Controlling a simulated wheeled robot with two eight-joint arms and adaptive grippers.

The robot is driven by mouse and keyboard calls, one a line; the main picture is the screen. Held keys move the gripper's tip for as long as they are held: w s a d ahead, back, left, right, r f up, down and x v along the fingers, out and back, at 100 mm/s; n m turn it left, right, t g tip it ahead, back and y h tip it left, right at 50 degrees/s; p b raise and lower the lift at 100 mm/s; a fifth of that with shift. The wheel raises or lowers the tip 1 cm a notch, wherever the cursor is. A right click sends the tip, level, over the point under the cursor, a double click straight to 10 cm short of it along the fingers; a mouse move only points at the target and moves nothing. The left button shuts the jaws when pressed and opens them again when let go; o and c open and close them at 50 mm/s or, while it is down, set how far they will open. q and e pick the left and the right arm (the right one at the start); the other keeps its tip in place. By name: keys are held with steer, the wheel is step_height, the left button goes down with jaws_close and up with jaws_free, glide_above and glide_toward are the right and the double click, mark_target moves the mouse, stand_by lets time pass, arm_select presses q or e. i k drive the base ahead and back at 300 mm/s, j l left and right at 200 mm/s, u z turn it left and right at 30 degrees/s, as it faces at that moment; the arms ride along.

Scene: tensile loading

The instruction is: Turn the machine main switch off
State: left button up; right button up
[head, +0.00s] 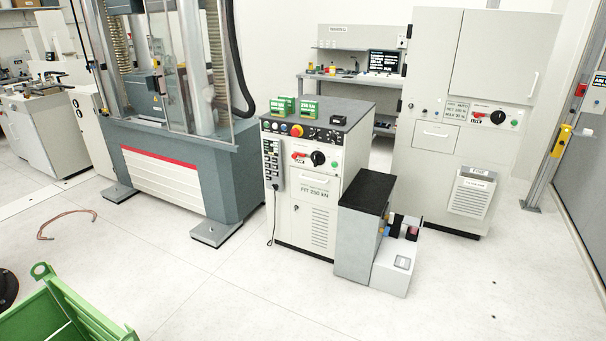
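A white control cabinet (312,195) labelled "FIT 250 kN" stands in the middle. Its front has a black rotary switch (318,158) with a red lever-like part and label (299,156) to its left. A red mushroom button (297,130) sits on the sloped panel above. A tall white cabinet (455,95) at the right has a similar black rotary switch (499,117) beside a red part (478,116). I cannot tell which is the machine main switch, nor read the switch positions clearly. Neither of my grippers shows in the head view.
The grey testing machine (225,175) stands left of the control cabinet. A low grey unit with a black top (367,194) stands at its right front. A green bin (75,310) is at the lower left, and a reddish-brown cable (65,216) lies on the floor. The front floor is clear.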

mark_target(317, 158)
steer(key=i+j+z, duration=0.2)
steer(key=i+j, duration=0.25)
steer(key=i+j+z, duration=0.25)
steer(key=i+j, duration=0.15)
steer(key=j, duration=0.25)
